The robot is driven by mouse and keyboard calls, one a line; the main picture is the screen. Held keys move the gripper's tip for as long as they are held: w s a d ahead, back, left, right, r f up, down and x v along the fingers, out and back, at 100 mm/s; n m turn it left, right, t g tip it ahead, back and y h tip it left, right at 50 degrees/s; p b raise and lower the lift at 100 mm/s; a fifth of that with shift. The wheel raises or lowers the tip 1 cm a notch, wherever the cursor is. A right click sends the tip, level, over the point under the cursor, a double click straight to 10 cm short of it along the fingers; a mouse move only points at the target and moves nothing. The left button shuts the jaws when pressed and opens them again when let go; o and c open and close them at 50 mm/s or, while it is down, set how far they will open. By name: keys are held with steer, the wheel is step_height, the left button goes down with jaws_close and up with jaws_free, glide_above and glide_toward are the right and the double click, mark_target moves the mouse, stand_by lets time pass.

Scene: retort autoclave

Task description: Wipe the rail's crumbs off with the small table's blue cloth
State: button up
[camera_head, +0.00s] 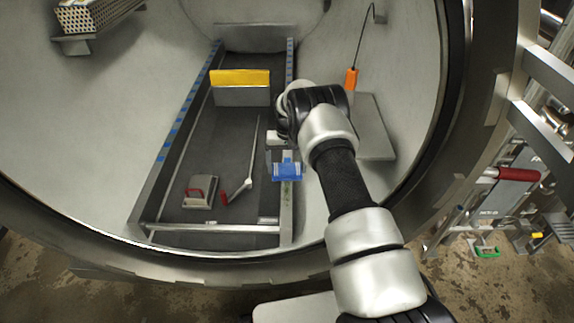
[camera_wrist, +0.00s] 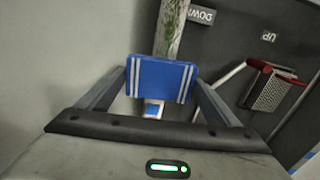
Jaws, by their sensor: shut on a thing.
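The blue cloth (camera_wrist: 161,78), with white stripes near both ends, is held between the two fingers of my gripper (camera_wrist: 162,88) in the wrist view. In the head view the cloth (camera_head: 287,172) hangs over the right-hand rail (camera_head: 286,225), below my gripper (camera_head: 284,158). Green crumbs (camera_head: 287,195) lie on the rail's near part, just in front of the cloth. In the wrist view, green crumbs (camera_wrist: 171,22) also show on the rail beyond the cloth. I cannot tell whether the cloth touches the rail. The small table cannot be made out for certain.
Between the rails lie a grey block with a red handle (camera_head: 201,191) and a red-handled rod (camera_head: 238,190). A yellow-topped plate (camera_head: 241,87) stands farther in. An orange-handled tool (camera_head: 351,79) and a grey panel (camera_head: 373,128) are to the right.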

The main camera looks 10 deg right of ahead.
steer(key=shift+s+r+p, duration=0.15)
steer(key=shift+s+p, duration=0.1)
steer(key=shift+p, duration=0.15)
steer(key=shift+s+a+r+p, duration=0.15)
steer(key=shift+s+a+p, duration=0.05)
steer(key=shift+s+p, duration=0.65)
steer(key=shift+s+a+p, duration=0.2)
steer(key=shift+s+p, duration=0.35)
steer(key=shift+s, duration=0.3)
steer(key=shift+s+a+p, duration=0.15)
steer(key=shift+s+p, duration=0.55)
steer(key=shift+s, duration=0.1)
steer(key=shift+s+a+f+p, duration=0.15)
steer(key=shift+s+p, duration=0.1)
steer(key=shift+s, duration=0.3)
steer(key=shift+s+a+f+p, duration=0.1)
steer(key=shift+s+f+p, duration=0.1)
steer(key=shift+s, duration=0.3)
steer(key=shift+s+a+p, duration=0.25)
steer(key=shift+s+p, duration=0.3)
steer(key=shift+s, duration=0.75)
steer(key=shift+s+a+p, duration=0.2)
steer(key=shift+s+p, duration=0.35)
steer(key=shift+s, duration=0.7)
steer(key=shift+s+a+p, duration=0.25)
steer(key=shift+s+p, duration=0.3)
steer(key=shift+s, duration=0.75)
steer(key=shift+w, duration=0.15)
